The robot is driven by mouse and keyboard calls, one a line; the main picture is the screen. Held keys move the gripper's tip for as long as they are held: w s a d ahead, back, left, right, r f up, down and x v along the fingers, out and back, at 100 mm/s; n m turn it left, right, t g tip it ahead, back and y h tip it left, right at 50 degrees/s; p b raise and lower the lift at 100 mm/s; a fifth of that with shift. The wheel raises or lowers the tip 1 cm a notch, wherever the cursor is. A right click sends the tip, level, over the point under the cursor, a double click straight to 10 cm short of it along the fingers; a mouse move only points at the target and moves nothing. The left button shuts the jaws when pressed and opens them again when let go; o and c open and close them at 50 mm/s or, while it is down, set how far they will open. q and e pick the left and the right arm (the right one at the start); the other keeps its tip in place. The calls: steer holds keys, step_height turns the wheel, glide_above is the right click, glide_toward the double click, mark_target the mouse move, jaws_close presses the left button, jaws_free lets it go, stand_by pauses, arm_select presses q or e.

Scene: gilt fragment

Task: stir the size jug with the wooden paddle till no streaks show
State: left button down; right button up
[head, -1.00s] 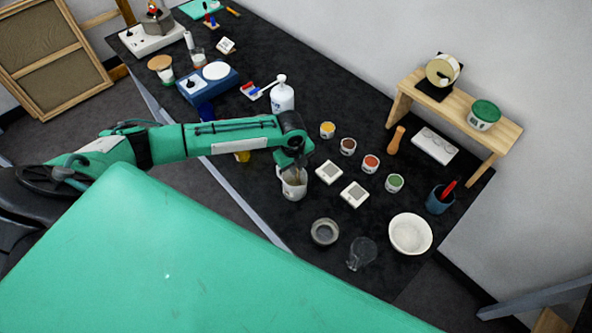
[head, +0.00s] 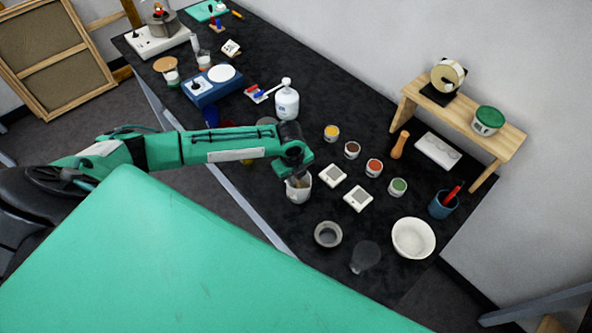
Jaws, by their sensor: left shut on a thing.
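The size jug (head: 298,191) is a pale, open-topped jug standing near the front edge of the black bench. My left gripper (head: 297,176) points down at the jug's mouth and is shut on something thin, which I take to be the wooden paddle. The paddle is mostly hidden by the gripper and the jug wall. The jug's contents are too small and shaded to tell whether streaks show. My right gripper is not in view.
Two white square devices (head: 332,175) and several small colour pots (head: 374,167) stand right of the jug. A grey bowl (head: 328,234), a clear glass vessel (head: 365,256) and a white bowl (head: 413,238) stand nearer. A white pump bottle (head: 286,101) stands behind my left arm.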

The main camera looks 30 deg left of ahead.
arm_select(q)
steer(key=shift+w+d+f, duration=0.1)
steer(key=shift+w+d, duration=0.1)
steer(key=shift+w, duration=0.5)
steer(key=shift+s+a+r, duration=0.1)
steer(key=shift+r, duration=1)
steer(key=shift+s+a+r, duration=0.1)
steer(key=shift+s+r, duration=0.05)
steer(key=shift+r, duration=1.15)
steer(key=shift+s+d+r, duration=0.1)
steer(key=shift+s+r, duration=0.05)
steer(key=shift+r, duration=1.1)
steer(key=shift+s+a+r, duration=0.1)
steer(key=shift+s+r, duration=0.05)
steer(key=shift+r, duration=1.15)
steer(key=shift+r, duration=2.5)
